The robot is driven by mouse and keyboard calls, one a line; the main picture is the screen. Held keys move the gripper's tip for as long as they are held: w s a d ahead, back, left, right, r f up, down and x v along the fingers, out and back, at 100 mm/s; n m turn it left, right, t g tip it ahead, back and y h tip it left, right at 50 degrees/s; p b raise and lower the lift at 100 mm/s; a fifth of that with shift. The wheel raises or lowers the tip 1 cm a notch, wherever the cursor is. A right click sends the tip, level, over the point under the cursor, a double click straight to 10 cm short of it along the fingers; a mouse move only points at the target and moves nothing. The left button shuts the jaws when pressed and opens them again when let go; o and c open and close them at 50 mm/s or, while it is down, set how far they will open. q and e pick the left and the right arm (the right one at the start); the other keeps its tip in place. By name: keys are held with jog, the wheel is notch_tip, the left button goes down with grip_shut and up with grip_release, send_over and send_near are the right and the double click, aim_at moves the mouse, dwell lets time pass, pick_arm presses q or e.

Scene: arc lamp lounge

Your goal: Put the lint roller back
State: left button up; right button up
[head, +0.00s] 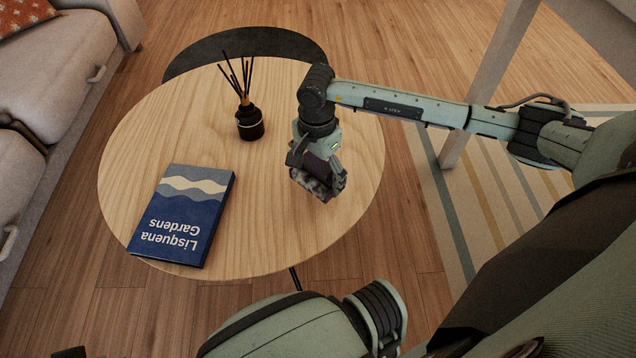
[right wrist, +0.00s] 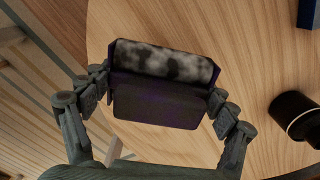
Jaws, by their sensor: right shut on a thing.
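The lint roller has a dark purple body and a mottled grey-white fuzzy strip. It shows between the fingers in the right wrist view (right wrist: 160,85) and partly behind them in the head view (head: 311,184). My right gripper (head: 318,178) is shut on it, one finger at each end, over the right part of the round wooden table (head: 290,100). In the right wrist view the gripper's fingers (right wrist: 160,95) press its two sides. I cannot tell whether the roller touches the tabletop. My left gripper is not clearly in view.
A blue book (head: 181,214) lies at the table's front left. A black reed diffuser (head: 250,122) with thin sticks stands toward the back. The tabletop between them and my right gripper is bare. A light sofa (head: 55,75) is at the left, a striped rug (head: 470,200) at the right.

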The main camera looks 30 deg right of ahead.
aim_at(318, 185)
notch_tip(318, 185, down, 4)
jog(key=shift+w+d+f, duration=0.1)
jog(key=shift+d, duration=0.05)
pick_arm(q)
jog(key=shift+f, duration=0.1)
pick_arm(e)
jog(key=shift+f, duration=0.1)
pick_arm(q)
jog(key=shift+s, duration=0.1)
pick_arm(e)
jog(key=o, duration=0.9)
jog(key=shift+o, duration=0.8)
pick_arm(q)
jog(key=shift+r, duration=0.45)
